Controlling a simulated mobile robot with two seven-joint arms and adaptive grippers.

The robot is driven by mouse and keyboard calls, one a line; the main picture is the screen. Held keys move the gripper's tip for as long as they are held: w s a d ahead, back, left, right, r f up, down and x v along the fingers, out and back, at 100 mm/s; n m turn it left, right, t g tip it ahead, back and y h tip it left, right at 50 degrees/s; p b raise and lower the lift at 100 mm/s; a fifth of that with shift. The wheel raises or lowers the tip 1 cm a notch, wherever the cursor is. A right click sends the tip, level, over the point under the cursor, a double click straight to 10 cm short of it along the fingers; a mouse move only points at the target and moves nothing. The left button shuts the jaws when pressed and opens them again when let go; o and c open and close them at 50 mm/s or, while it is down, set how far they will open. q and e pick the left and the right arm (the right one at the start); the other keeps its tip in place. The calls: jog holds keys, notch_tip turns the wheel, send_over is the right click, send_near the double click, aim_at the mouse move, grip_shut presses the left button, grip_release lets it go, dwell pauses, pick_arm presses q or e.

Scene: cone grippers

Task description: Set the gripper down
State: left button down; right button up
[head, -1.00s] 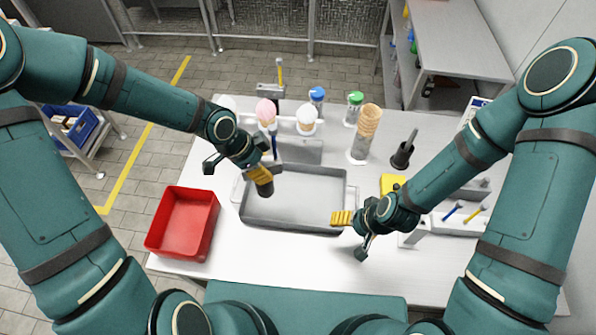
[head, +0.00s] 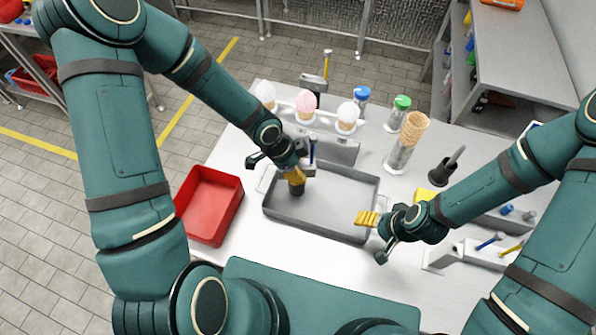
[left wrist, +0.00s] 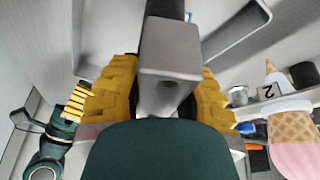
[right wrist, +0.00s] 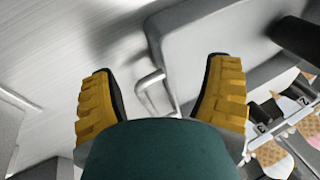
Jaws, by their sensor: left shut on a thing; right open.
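My left gripper (head: 294,175) is shut on a hand-held gripper tool with a light grey block (left wrist: 168,62) and a dark shaft. The tool's dark lower end (head: 297,189) shows under my fingers, over the left part of the grey tray (head: 335,205). Whether it touches the tray floor, I cannot tell. A blue rod (head: 312,148) rises beside my fingers. My right gripper (head: 368,218) is open and empty at the tray's right side. In the right wrist view, a tray handle (right wrist: 153,82) shows between its spread yellow fingers.
A red bin (head: 208,205) stands left of the tray. Behind are a rack with ice-cream cones (head: 306,105), a yellow-handled tool (head: 326,65), blue-capped and green-capped bottles (head: 401,108), and stacked cones (head: 411,130). A dark holder (head: 441,172) stands right. The front table strip is clear.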

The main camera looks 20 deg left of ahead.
pick_arm(q)
jog(key=shift+w+f, duration=0.15)
jog(key=shift+f, duration=0.35)
pick_arm(e)
jog(key=shift+w+f, duration=0.1)
jog(key=shift+f, duration=0.1)
pick_arm(q)
jog(key=shift+f, duration=0.1)
pick_arm(e)
jog(key=shift+f, duration=0.1)
pick_arm(q)
jog(key=c, duration=0.7)
grip_release()
jog(key=shift+c, duration=0.2)
jog(key=shift+r, duration=0.2)
pick_arm(e)
jog(key=shift+r, duration=0.2)
pick_arm(q)
jog(key=p+v, duration=0.4)
jog(key=v, duration=0.8)
jog(key=shift+d+p, duration=0.1)
jog(key=shift+p, duration=0.2)
pick_arm(e)
notch_tip(320, 180, up, 5)
jog(key=shift+d, duration=0.1)
